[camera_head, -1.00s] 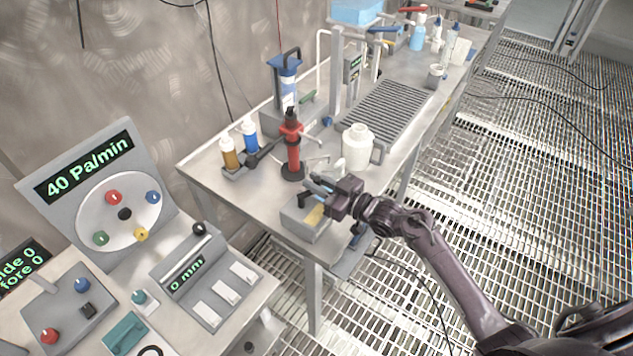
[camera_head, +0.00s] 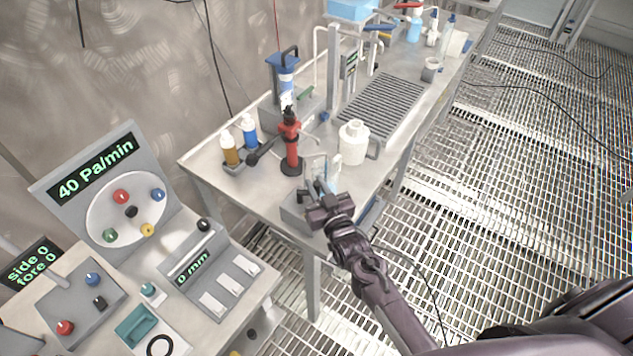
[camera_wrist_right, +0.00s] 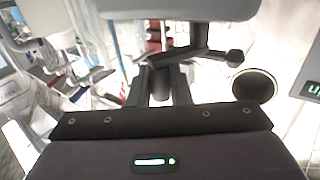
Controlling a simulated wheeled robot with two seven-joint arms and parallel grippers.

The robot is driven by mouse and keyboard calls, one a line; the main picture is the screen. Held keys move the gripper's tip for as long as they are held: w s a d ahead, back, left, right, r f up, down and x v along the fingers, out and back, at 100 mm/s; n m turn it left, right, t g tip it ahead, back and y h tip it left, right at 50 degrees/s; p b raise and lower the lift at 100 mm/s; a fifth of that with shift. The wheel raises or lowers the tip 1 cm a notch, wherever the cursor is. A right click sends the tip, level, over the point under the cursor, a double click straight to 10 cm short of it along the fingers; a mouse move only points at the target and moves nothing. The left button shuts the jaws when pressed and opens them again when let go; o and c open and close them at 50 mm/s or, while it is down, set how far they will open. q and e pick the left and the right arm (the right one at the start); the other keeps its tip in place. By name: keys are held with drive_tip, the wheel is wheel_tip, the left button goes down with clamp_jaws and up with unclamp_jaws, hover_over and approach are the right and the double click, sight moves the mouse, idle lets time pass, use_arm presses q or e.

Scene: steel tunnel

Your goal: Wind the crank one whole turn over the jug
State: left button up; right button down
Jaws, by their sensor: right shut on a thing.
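A white jug (camera_head: 353,146) with a side handle stands upright on the steel bench, up and right of my right gripper (camera_head: 320,186). My right gripper is at the bench's near end. In the right wrist view its dark fingers (camera_wrist_right: 160,84) are shut on a short dark grip. Just beyond them is a dark bar with a round knob (camera_wrist_right: 235,57), which looks like the crank, under a pale grey block (camera_wrist_right: 180,8). The head view does not show the crank clearly; my gripper partly covers that spot. My left gripper is not in view.
A red stand (camera_head: 291,148) with a black lever is left of the jug. Amber (camera_head: 230,150) and blue (camera_head: 250,134) bottles stand further left. A grooved rack (camera_head: 375,107) lies behind the jug. A control console (camera_head: 190,265) is at lower left.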

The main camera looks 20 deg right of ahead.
drive_tip(key=shift+s+m+h, duration=0.1)
drive_tip(key=shift+m+h, duration=0.3)
drive_tip(key=shift+h, duration=0.2)
drive_tip(key=c, duration=1.4)
unclamp_jaws()
drive_tip(key=shift+o, duration=0.2)
drive_tip(key=shift+s, duration=0.3)
drive_tip(key=s+b, duration=0.1)
drive_tip(key=s, duration=0.6)
drive_tip(key=shift+b, duration=0.4)
